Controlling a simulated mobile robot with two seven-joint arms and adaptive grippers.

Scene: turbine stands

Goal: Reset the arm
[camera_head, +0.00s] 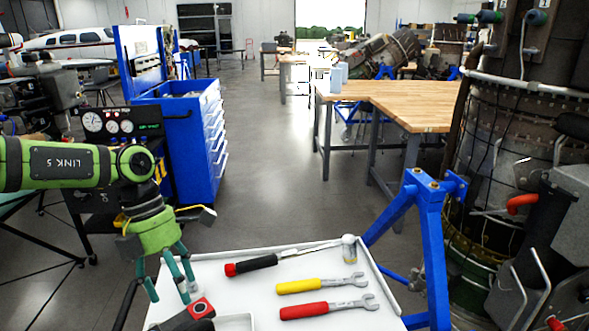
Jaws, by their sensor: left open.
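My left arm (75,166) is green and comes in from the left edge, bent downward at its wrist. My left gripper (170,290) hangs from it with its teal fingers spread and pointing down. It is open, with nothing seen between the fingers. It is over the left edge of a white tray (222,262); whether the fingertips touch anything is unclear. My right arm and right gripper are not in view.
On the tray lie a hammer (285,256) with a red and black handle, a yellow wrench (322,284), and a red wrench (328,307). A blue stand (430,240) and a turbine (510,150) are at right. A blue tool cabinet (190,130) stands behind the arm. Open floor lies beyond the tray.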

